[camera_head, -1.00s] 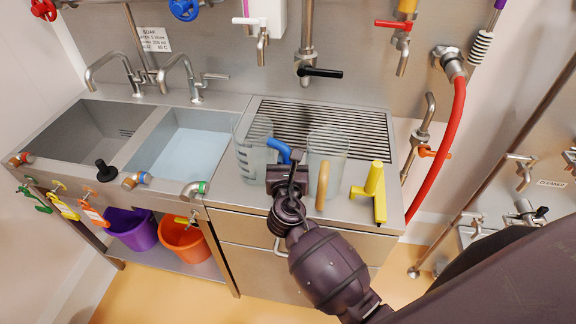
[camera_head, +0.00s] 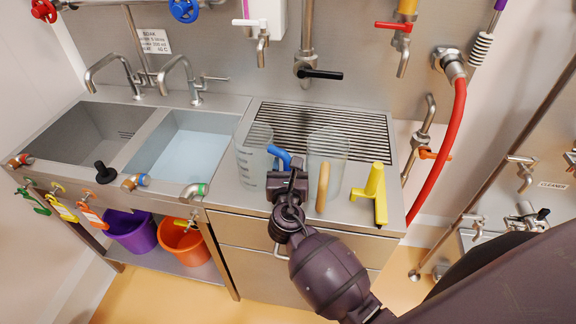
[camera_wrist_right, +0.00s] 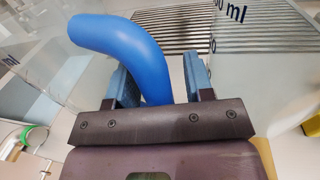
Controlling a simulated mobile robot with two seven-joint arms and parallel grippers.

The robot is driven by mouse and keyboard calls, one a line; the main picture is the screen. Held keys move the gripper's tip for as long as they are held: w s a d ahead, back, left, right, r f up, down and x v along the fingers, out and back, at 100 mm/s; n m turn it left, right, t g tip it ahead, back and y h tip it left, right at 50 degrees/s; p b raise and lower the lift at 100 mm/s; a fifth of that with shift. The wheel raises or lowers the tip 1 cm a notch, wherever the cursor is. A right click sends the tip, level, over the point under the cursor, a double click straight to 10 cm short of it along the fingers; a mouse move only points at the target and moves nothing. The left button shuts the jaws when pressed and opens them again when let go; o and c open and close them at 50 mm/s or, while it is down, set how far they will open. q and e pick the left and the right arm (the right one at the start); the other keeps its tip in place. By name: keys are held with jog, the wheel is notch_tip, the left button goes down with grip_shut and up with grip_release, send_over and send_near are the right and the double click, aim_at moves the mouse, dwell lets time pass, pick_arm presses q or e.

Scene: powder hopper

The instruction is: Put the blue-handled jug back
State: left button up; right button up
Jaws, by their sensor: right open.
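The blue-handled jug (camera_head: 252,165) is clear with measuring marks and stands upright on the steel counter at the front left of the ribbed drainer. Its blue handle (camera_wrist_right: 125,50) shows in the right wrist view, reaching down between the two fingers of my right gripper (camera_wrist_right: 160,85). The jaws are open around the handle, with a gap beside it on the right finger's side. In the head view my right gripper (camera_head: 287,172) is at the handle, hiding its lower part. My left gripper is not in view.
A second clear jug with a tan handle (camera_head: 322,188) stands close to the right of my gripper. A yellow tool (camera_head: 375,190) stands right of it. The ribbed drainer (camera_head: 320,122) behind is mostly clear. Two sinks lie left; the nearer holds water (camera_head: 180,150).

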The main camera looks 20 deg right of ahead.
jog(key=shift+r, duration=0.2)
jog(key=shift+s+a+f, duration=0.1)
jog(key=shift+s+a, duration=0.05)
jog(key=shift+s, duration=0.2)
jog(key=b+v, duration=0.1)
jog(key=v, duration=1)
jog(key=s+d+f+m+g+y, duration=0.2)
jog(key=s+d+f+m, duration=0.3)
jog(key=m, duration=1)
jog(key=s+d+f+m+g+y, duration=0.2)
jog(key=s+d+f+m+y, duration=0.3)
jog(key=f+m, duration=0.5)
jog(key=s+m, duration=0.2)
jog(key=m, duration=0.3)
jog(key=shift+s+d+g, duration=0.3)
